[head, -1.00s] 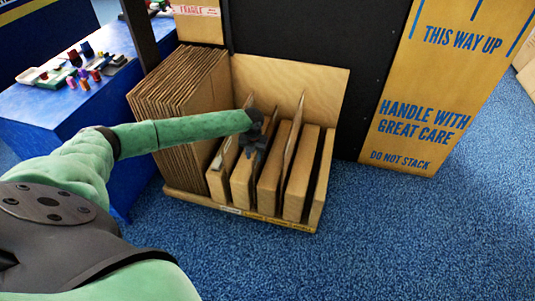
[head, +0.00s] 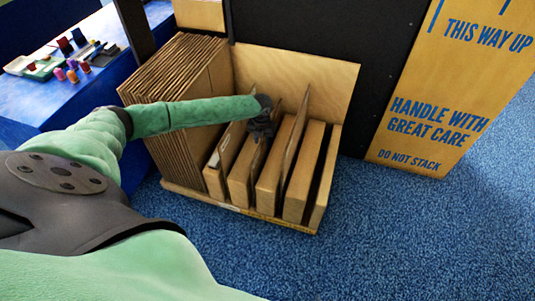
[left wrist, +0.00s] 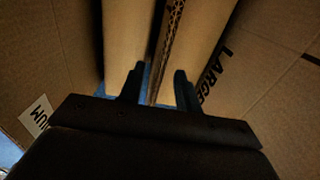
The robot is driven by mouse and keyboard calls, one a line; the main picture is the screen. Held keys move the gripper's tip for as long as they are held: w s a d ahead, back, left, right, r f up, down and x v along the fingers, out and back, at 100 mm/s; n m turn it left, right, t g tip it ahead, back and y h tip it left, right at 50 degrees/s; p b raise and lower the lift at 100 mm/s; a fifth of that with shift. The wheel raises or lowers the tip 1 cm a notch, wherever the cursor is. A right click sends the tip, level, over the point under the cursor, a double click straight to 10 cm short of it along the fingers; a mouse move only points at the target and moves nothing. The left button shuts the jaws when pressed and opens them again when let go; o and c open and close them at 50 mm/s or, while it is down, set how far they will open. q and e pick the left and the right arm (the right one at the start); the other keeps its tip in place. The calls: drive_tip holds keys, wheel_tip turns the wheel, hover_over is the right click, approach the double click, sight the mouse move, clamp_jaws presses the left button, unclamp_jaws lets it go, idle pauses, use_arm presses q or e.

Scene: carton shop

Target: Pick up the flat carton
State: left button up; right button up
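The flat carton (left wrist: 170,40) shows in the left wrist view as a thin brown sheet with a corrugated edge. It stands upright in a slot, with pale wooden dividers on both sides. My left gripper (left wrist: 160,70) is open, with one finger on each side of the sheet's edge; I see gaps, so it does not grip. In the head view my left gripper (head: 261,128) is over the middle slots of the wooden rack (head: 240,208) and hides part of the carton there. My right gripper is not in view.
More thin sheets (head: 296,140) stand in other slots. A stack of folded cartons (head: 175,100) leans on the rack's left. A blue table (head: 40,95) with small items is at left. A big printed carton (head: 430,110) stands at right. The blue floor in front is clear.

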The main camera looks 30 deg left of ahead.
sight(262, 148)
use_arm(q)
drive_tip(key=f, duration=0.5)
drive_tip(key=shift+s, duration=0.2)
clamp_jaws()
